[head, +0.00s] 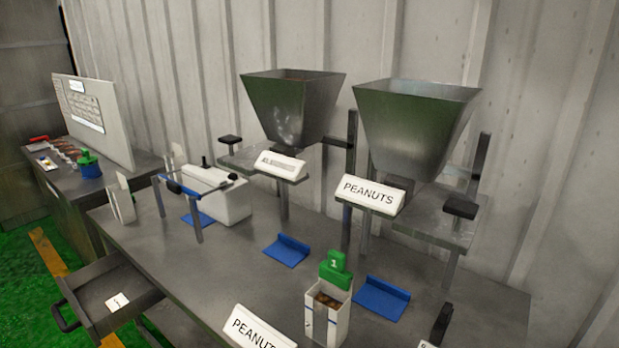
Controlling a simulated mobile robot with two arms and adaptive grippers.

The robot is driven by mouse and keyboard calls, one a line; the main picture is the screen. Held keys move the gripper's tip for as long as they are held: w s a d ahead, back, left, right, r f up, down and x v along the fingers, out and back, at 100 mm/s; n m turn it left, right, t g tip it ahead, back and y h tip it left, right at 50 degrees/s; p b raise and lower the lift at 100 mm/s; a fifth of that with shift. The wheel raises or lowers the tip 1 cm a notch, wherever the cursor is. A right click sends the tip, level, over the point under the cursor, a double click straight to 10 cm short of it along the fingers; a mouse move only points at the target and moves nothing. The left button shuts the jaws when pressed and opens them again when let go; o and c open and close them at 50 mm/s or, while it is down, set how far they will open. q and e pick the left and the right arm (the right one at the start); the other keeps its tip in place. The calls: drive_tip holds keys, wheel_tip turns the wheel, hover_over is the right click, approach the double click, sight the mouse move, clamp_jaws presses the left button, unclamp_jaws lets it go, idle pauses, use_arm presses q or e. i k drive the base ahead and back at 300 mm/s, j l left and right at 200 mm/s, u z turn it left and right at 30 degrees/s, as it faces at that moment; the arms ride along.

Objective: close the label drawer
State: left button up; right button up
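The label drawer (117,287) is at the lower left, under the front left of the metal workbench (265,228). It is pulled out, with its inside showing. A small white label (117,301) with dark marks lies in it. A dark handle (65,317) is on its outer left side. Neither of my grippers can be made out in the head view, and nothing is seen touching the drawer.
Two hoppers (290,105) (413,125) stand at the back of the bench. A white carton (326,318) with a green "1" tag, blue trays (286,250) (381,297) and a PEANUTS sign (258,330) are on it. Green floor (25,300) with a yellow stripe lies left of the drawer.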

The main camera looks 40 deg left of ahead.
sight(86, 290)
drive_tip(key=k+j+u, duration=0.35)
drive_tip(key=u, duration=2.05)
drive_tip(key=i, duration=0.1)
